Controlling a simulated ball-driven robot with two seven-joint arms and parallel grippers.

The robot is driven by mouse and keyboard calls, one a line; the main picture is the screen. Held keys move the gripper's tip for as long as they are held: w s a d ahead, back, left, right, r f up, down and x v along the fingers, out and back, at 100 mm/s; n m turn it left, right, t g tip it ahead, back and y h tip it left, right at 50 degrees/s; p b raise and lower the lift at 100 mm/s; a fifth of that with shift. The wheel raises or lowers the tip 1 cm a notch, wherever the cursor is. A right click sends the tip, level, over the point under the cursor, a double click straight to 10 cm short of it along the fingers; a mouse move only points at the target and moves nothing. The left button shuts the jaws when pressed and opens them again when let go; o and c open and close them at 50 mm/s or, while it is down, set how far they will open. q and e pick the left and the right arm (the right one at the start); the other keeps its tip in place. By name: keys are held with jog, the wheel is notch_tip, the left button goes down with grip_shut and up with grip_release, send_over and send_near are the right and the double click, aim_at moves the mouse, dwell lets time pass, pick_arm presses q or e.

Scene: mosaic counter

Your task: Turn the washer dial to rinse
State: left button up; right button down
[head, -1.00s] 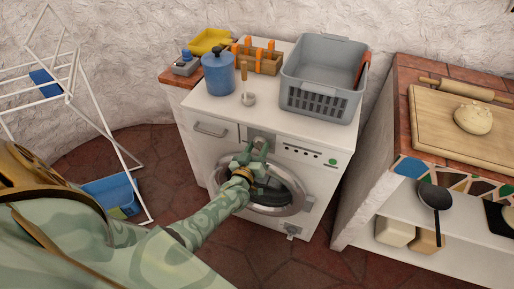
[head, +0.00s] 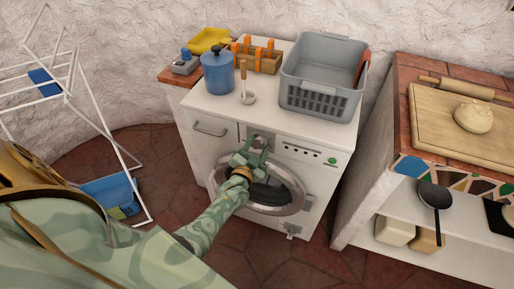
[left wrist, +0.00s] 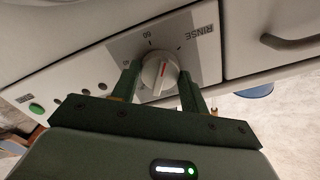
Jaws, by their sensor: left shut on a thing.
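The white washing machine (head: 212,152) stands against the wall with its round door (head: 297,190) on the front. Its dial (left wrist: 158,76) is a pale knob with a red mark, on a grey panel in the left wrist view. That view shows the panel upside down, with "RINSE" (left wrist: 201,32) at upper right and "60" at upper left of the knob. The red mark stands nearly upright in the picture, between these labels. My left gripper (head: 257,143) is at the panel, its two fingers shut on the dial from both sides. The dial is hidden in the head view. My right gripper is out of view.
A grey basket (head: 318,101), a blue canister (head: 217,74) and a ladle (head: 248,98) stand on the washer top. A white drying rack (head: 102,122) is at left. A tiled counter (head: 375,145) with a dough board stands at right.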

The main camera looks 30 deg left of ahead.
pick_arm(q)
jog(key=m+b, duration=0.1)
jog(key=m, duration=0.4)
jog(key=shift+f, duration=0.1)
jog(key=shift+m, duration=0.4)
jog(key=o, duration=1)
